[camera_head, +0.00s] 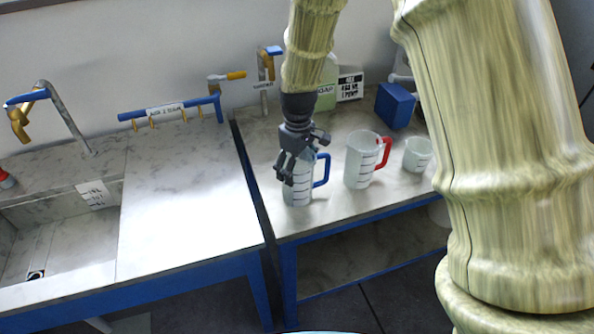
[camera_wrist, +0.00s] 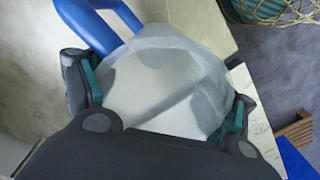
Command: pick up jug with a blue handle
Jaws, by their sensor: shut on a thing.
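The jug with a blue handle (camera_head: 299,190) is a clear measuring jug with dark marks, on the right-hand counter near its left front corner. Its blue handle points right in the head view. My gripper (camera_head: 296,168) comes down from above and is shut on the jug's upper body. In the wrist view the jug's round mouth (camera_wrist: 165,85) fills the middle, with a finger on either side and the blue handle at the upper left. The head view does not clearly show whether the jug's base touches the counter.
A clear jug with a red handle (camera_head: 361,160) stands close to the right, then a small white beaker (camera_head: 418,154). A blue box (camera_head: 395,106) and soap bottle (camera_head: 327,97) stand behind. The left counter (camera_head: 185,190) is clear beside a sink (camera_head: 60,235).

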